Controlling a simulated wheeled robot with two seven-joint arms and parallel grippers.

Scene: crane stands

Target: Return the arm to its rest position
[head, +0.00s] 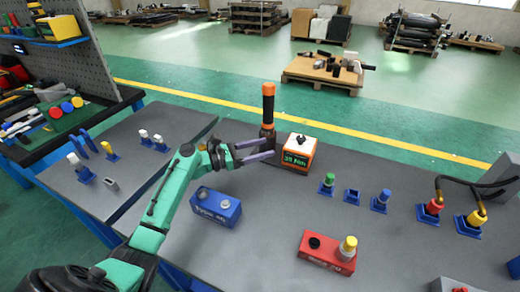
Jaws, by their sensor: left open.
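My left arm (172,198), teal and black, reaches from the lower left over the grey table. Its gripper (267,148) is open, with two purple fingers pointing right. An upright tool with an orange handle and black lower part (268,104) stands right at the fingertips. I cannot tell whether its base lies between the fingers or just behind them. Just right of it is an orange and white box (299,151) with a green display reading about 35 Nm. My right gripper is not in view.
A blue box (216,206) and a red box (326,253) stand on the table (270,255) near the arm. Small blue holders with green, blue, red (431,209) and yellow (471,223) pieces line the right. A pegboard bench (85,55) is at left.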

